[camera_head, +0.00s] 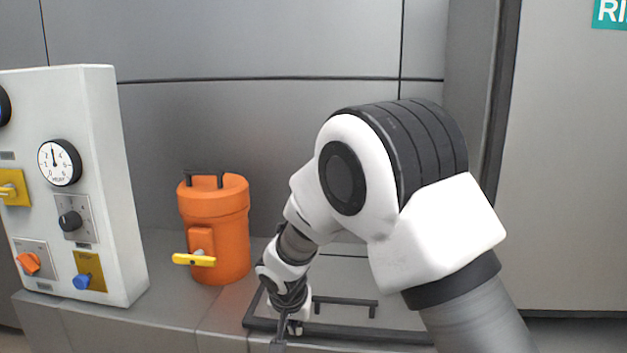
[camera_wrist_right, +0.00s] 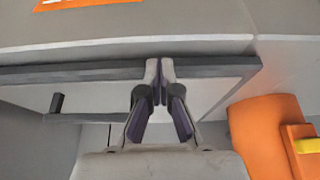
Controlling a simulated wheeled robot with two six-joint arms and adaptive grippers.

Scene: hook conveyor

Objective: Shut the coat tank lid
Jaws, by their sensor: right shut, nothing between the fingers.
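The coat tank lid, a flat panel with a dark rim (camera_head: 360,333), lies at the counter's front, partly hidden behind my right arm in the head view. Its dark bar handle (camera_head: 345,301) stands on top. In the right wrist view the lid's light panel (camera_wrist_right: 105,95) and dark front edge cross the picture. My right gripper (camera_head: 281,343) is shut and empty, pointing down. In the wrist view its fingertips (camera_wrist_right: 160,68) are over or against the dark front edge; I cannot tell if they touch. Whether the lid is fully flat is unclear. My left gripper is not in view.
An orange canister (camera_head: 222,235) with a yellow handle stands left of the lid, and close at right in the wrist view. A white control panel (camera_head: 110,180) with gauge and knobs stands further left. A grey wall is behind.

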